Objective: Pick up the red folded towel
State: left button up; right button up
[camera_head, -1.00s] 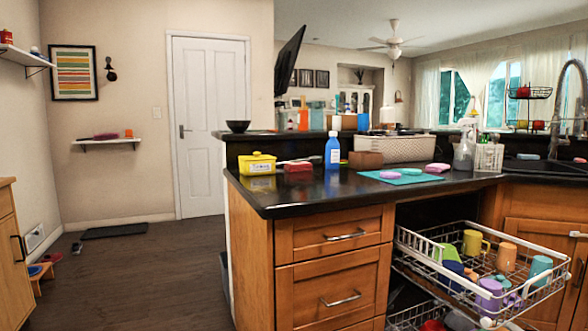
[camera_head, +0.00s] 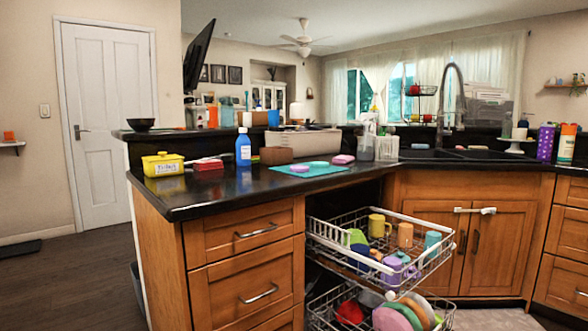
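A small red folded thing, which looks like the red folded towel (camera_head: 208,165), lies on the black countertop (camera_head: 235,189) near its left part. It sits between a yellow container (camera_head: 163,165) and a blue bottle (camera_head: 243,149). A brush-like thing with a pale handle lies close behind it. Neither of my grippers shows in the head view.
A teal mat (camera_head: 325,171) with sponges lies right of the bottle, beside a brown block (camera_head: 276,156). Below the counter, a wire rack (camera_head: 334,239) with several cups is pulled out, with another rack of dishes under it. Open floor (camera_head: 60,285) lies at left.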

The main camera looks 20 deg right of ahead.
aim_at(212, 164)
jog(key=i+j+z, duration=0.15)
jog(key=z, duration=0.3)
jog(key=i+j+z, duration=0.1)
jog(key=j, duration=0.2)
jog(key=i+j+z, duration=0.15)
jog(key=j, duration=0.2)
jog(key=i+j+z, duration=0.1)
jog(key=j, duration=0.25)
jog(key=i+j+z, duration=0.1)
jog(key=j, duration=0.25)
jog(key=i+j+z, duration=0.15)
jog(key=j, duration=0.25)
jog(key=i+l, duration=0.05)
